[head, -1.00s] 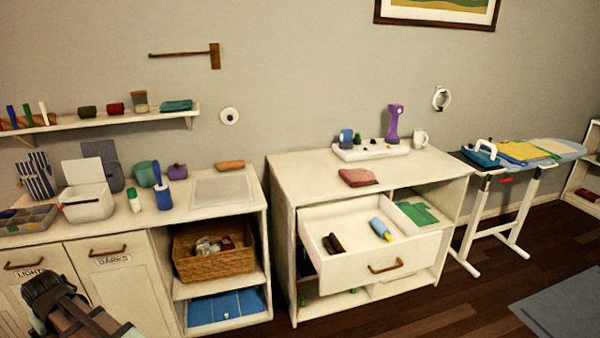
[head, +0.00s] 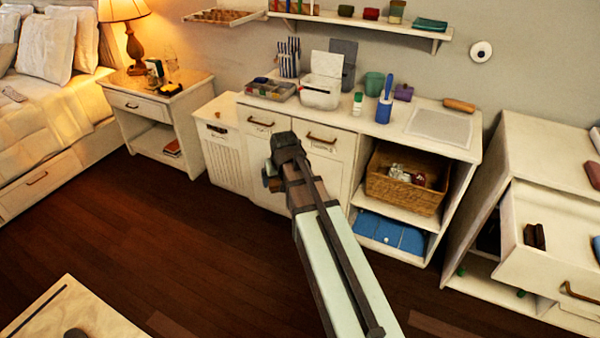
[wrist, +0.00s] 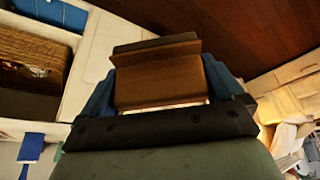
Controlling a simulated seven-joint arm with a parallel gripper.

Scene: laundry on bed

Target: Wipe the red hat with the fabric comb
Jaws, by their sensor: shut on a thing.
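My gripper (wrist: 160,92) is shut on a brown wooden block-like thing (wrist: 158,78) with a dark upper edge, which looks like the fabric comb. It sits between the blue fingers in the wrist view. In the head view my gripper (head: 270,178) is at the arm's far end, over the floor and in front of the cabinet doors, and the held thing is mostly hidden. A flat dull red thing (head: 593,175) lies on the dresser top at the right edge. I cannot tell whether it is the red hat.
The dresser drawer (head: 550,262) stands open at right, holding a dark brown thing (head: 534,236). A cabinet (head: 300,110) with bins and a wicker basket (head: 405,190) stands ahead. A nightstand (head: 160,110) with a lamp and a bed (head: 50,120) are left. The wooden floor between is clear.

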